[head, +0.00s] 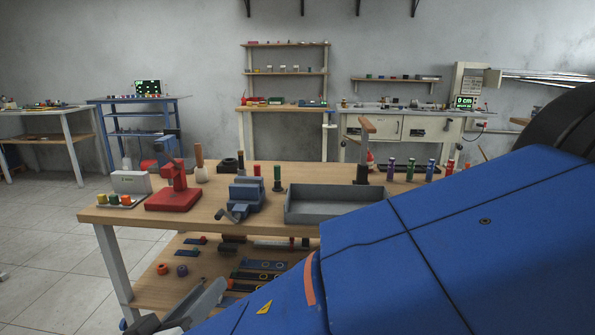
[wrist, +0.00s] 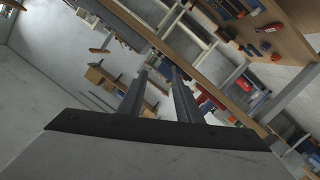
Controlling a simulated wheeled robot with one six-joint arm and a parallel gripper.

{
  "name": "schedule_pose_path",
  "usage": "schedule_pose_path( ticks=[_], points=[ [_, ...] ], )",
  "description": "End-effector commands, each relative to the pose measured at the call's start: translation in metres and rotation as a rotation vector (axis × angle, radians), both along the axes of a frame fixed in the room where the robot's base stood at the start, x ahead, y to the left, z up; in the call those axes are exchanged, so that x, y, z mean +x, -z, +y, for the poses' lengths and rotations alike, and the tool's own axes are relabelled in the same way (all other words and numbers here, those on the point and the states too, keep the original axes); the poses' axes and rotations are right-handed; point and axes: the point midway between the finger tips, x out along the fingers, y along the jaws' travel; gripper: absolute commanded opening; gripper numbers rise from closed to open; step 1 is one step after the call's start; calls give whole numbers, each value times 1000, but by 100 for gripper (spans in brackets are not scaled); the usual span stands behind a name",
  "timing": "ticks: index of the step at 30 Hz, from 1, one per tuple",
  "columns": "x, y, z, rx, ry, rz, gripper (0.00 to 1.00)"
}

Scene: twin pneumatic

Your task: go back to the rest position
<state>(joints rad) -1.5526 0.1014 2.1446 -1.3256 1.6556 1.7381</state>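My gripper (wrist: 160,75) shows in the wrist view as two dark grey fingers with a clear gap between them. It is open, and nothing is between the fingers. The wrist view is strongly tilted and looks across the room, with shelves and benches behind the fingers.
A wooden workbench (head: 115,215) stands ahead, with a red press (head: 173,190), a blue vise (head: 246,196) and a grey tray (head: 335,216) on top. Several parts lie on its lower shelf. More benches line the back wall. Open tiled floor (head: 45,235) lies left.

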Motion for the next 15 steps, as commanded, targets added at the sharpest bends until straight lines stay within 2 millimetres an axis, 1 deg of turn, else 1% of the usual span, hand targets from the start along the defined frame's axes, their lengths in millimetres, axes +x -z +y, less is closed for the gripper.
schedule_pose_path(
  ticks=[1, 5, 6, 8, 9, 14, 15],
  points=[
    [9, 0, -12, -10, 24, 21, 32],
    [33, 5, -48, -45, 91, 103, 32],
    [41, 7, -63, -56, 116, 136, 32],
    [53, 10, -85, -72, 152, 189, 32],
    [59, 13, -100, -81, 175, 224, 32],
    [78, 23, -158, -105, 252, 368, 32],
    [81, 25, -172, -108, 268, 402, 32]
  ],
)
